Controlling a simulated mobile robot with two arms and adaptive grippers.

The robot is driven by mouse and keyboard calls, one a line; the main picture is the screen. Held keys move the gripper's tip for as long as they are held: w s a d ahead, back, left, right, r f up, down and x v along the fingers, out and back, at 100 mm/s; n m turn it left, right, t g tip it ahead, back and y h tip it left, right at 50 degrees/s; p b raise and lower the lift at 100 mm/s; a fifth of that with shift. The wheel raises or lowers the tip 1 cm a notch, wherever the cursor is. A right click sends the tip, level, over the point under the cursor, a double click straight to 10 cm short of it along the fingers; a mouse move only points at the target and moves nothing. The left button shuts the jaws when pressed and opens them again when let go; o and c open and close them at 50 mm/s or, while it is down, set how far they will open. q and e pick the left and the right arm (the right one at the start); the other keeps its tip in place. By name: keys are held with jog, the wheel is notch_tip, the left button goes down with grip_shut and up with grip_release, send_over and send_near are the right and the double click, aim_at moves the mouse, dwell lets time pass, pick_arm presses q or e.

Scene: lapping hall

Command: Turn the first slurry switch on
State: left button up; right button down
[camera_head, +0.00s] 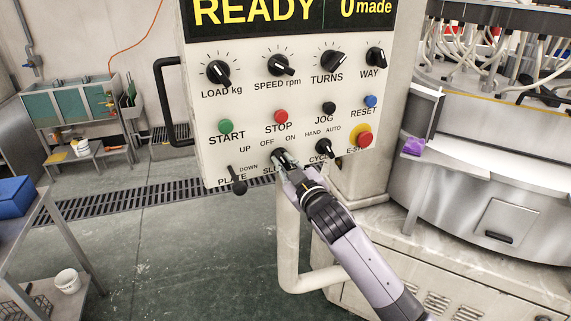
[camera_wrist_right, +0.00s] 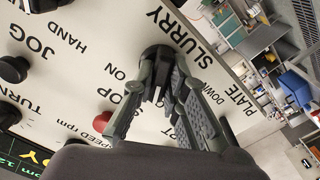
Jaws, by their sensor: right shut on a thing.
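The slurry switch (camera_head: 278,154) is a black knob at the lower middle of the white control panel (camera_head: 250,105), below the words OFF and ON. My right gripper (camera_head: 284,161) is at this knob and is shut on it, covering most of the SLURRY label in the head view. In the right wrist view the slurry switch (camera_wrist_right: 156,60) sits between the fingers of my right gripper (camera_wrist_right: 158,82), and the word SLURRY reads beside it. The fingers hide part of the knob, so I cannot tell surely whether it points to OFF or ON. My left gripper is not in view.
The plate lever (camera_head: 238,181) is left of the gripper and the cycle knob (camera_head: 325,149) is close on its right. The red emergency stop (camera_head: 364,139) is farther right. A black handle (camera_head: 163,105) sticks out on the panel's left side. A pale pipe (camera_head: 288,240) stands below.

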jog(key=shift+m, duration=0.3)
jog(key=m+p, duration=0.2)
jog(key=m, duration=0.3)
jog(key=shift+m, duration=0.3)
jog(key=m+p, duration=0.2)
jog(key=m, duration=0.3)
jog(key=shift+m, duration=0.4)
jog(key=c, duration=1.6)
grip_release()
jog(key=v, duration=1.2)
jog(key=shift+f, duration=0.1)
